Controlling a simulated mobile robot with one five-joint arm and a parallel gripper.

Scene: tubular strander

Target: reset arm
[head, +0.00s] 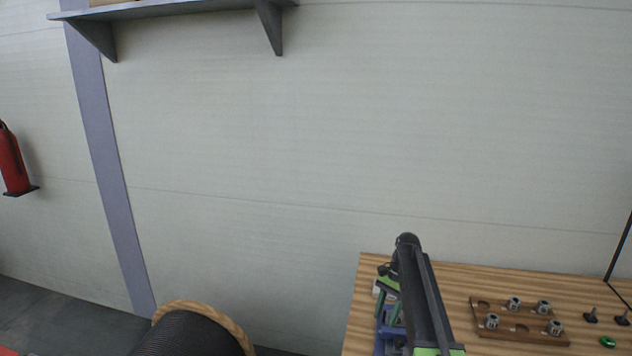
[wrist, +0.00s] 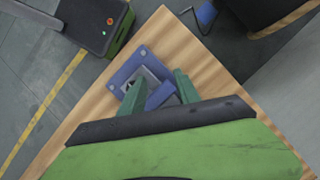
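My gripper (wrist: 158,80) shows in the wrist view with its two green fingers apart, so it is open. Nothing is clearly held between the fingers. A blue fixture (wrist: 124,72) with a grey metal part lies beyond and partly behind the fingers, on a wooden table (wrist: 205,62). I cannot tell whether the fingers touch it. In the head view my arm reaches over the left part of the table (head: 362,300), and the green fingers show only in part beside it. Blue parts (head: 384,341) show under the arm, mostly hidden.
A wooden rack (head: 515,327) with several metal pieces stands on the table at right, near dark knobs (head: 591,315) and a green ring (head: 607,341). A large dark spool (head: 190,335) stands left of the table. A shelf (head: 170,12) and fire extinguisher (head: 11,163) hang on the wall.

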